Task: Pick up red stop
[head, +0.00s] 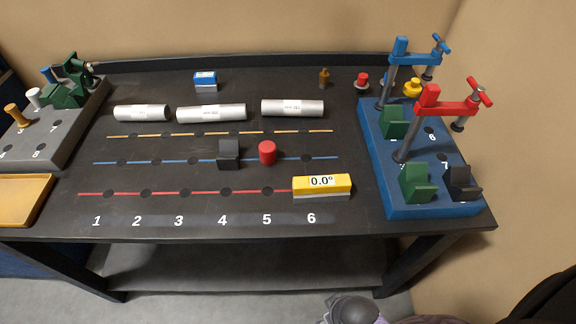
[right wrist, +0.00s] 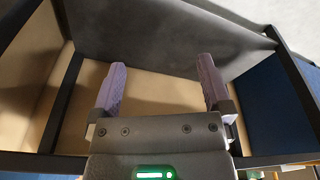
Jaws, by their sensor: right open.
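The red stop (head: 267,152), a short red cylinder, stands upright on the blue line of the dark table (head: 200,225), at the column marked 5. A black block (head: 229,154) is just left of it, apart from it. In the right wrist view my right gripper (right wrist: 161,62) is open with nothing between its two purple fingers, facing the space by the table's frame. In the head view only part of my right arm's end shows at the bottom edge, well in front of the table and away from the red stop. My left gripper is not in view.
A yellow level (head: 322,185) reading 0.0° lies near the red stop, at column 6. Silver tubes (head: 211,113) lie behind. A blue fixture board (head: 430,210) with tall clamps stands at the right. A small red-topped piece (head: 362,80) is at the back.

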